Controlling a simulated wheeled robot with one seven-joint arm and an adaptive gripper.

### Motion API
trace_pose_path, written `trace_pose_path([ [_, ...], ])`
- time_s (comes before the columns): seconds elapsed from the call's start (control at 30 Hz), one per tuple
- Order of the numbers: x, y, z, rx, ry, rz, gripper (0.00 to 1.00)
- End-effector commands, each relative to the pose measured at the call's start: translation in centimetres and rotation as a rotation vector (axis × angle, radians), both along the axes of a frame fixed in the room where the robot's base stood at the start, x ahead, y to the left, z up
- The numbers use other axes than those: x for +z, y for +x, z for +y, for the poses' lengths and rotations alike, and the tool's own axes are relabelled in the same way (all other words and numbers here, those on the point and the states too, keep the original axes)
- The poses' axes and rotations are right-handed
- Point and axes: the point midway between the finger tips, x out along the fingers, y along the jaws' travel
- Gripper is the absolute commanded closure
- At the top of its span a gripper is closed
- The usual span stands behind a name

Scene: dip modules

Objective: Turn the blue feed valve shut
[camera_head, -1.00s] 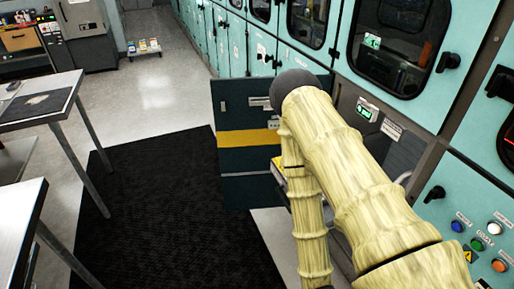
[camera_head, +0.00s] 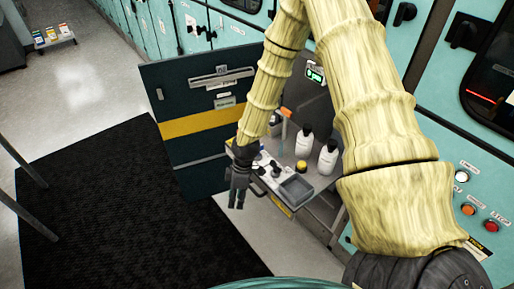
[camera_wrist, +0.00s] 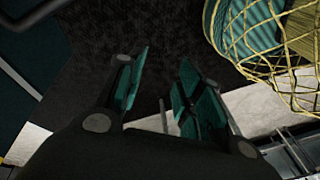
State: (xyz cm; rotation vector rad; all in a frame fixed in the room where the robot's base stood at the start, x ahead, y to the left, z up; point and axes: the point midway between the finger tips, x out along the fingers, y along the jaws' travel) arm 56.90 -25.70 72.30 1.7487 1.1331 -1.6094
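I cannot make out a blue feed valve in either view. My gripper (camera_head: 237,197) hangs fingers-down at the front left edge of a pull-out tray (camera_head: 318,182) in the head view. In the wrist view my gripper (camera_wrist: 163,82) has its two teal-padded fingers apart, with nothing between them. Dark floor matting shows beyond the fingertips. My pale yellow sleeved arm crosses the head view and hides part of the cabinets behind it.
The tray holds two white bottles (camera_head: 304,142), a yellow-lidded jar (camera_head: 301,166) and a grey bin (camera_head: 296,189). An open dark door (camera_head: 195,126) with a yellow stripe stands left of it. A black mat (camera_head: 120,210) covers clear floor. Push buttons (camera_head: 468,210) are at the right.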

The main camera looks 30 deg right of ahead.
Motion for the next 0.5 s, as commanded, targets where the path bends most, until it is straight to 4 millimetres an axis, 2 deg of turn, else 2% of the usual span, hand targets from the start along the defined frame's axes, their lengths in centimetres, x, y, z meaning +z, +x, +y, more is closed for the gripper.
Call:
trace_pose_path([
  [0.03,1.7,2.6,-1.7,0.080,-0.008,-0.034,0.64],
  [0.2,7.7,8.6,-8.1,0.363,-0.079,-0.101,0.64],
  [0.3,10.8,10.8,-11.8,0.489,-0.130,-0.120,0.64],
  [0.4,13.2,12.2,-14.7,0.576,-0.173,-0.127,0.64],
  [0.5,14.7,13.0,-16.5,0.628,-0.202,-0.126,0.64],
])
